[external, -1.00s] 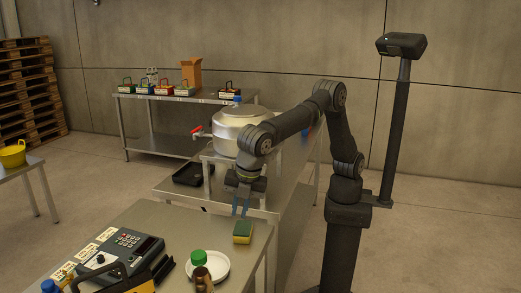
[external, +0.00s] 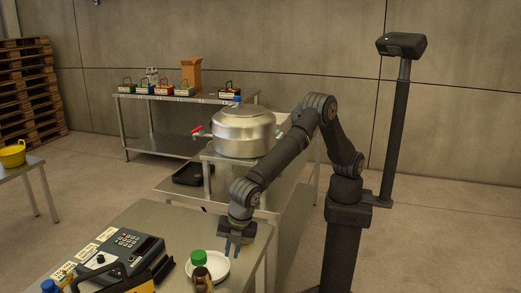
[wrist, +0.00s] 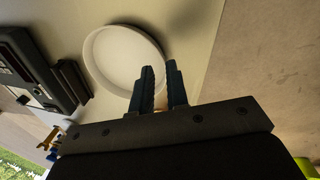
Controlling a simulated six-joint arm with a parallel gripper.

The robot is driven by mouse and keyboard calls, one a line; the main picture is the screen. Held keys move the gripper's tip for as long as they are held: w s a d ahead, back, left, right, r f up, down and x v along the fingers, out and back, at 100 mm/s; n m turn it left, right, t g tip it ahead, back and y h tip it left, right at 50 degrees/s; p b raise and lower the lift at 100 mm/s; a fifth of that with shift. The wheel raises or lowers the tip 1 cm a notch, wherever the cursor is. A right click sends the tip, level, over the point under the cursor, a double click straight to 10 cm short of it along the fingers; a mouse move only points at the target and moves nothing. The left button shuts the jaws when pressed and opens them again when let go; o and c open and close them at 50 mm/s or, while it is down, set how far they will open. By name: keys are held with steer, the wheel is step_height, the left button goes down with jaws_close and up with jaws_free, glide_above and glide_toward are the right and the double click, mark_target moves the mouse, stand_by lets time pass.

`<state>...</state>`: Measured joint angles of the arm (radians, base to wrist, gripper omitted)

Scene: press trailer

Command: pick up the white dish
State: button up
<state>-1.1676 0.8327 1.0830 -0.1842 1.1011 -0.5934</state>
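The white dish (external: 219,267) lies on the near metal table, partly hidden by a green-capped bottle (external: 199,260) in the external view. In the wrist view the white dish (wrist: 118,58) is round, empty and raised at the rim. My gripper (external: 233,250) points down at the dish's far right side. In the wrist view my gripper (wrist: 160,70) shows two dark fingers with a narrow gap between them. Their tips overlap the dish's lower right edge in that view; I cannot tell whether they touch it.
A keypad device (external: 122,250) stands on the near table (external: 165,222) left of the dish, with a yellow-and-black box in front. A metal pressure pot (external: 243,135) stands on the bench behind. The table's right edge is close to the dish. The sponge seen earlier is hidden.

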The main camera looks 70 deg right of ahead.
mark_target(228, 262)
steer(key=x, duration=0.5)
steer(key=shift+w+r, duration=0.1)
steer(key=shift+w, duration=0.05)
steer(key=shift+c, duration=0.4)
jaws_close()
steer(key=shift+r, duration=0.1)
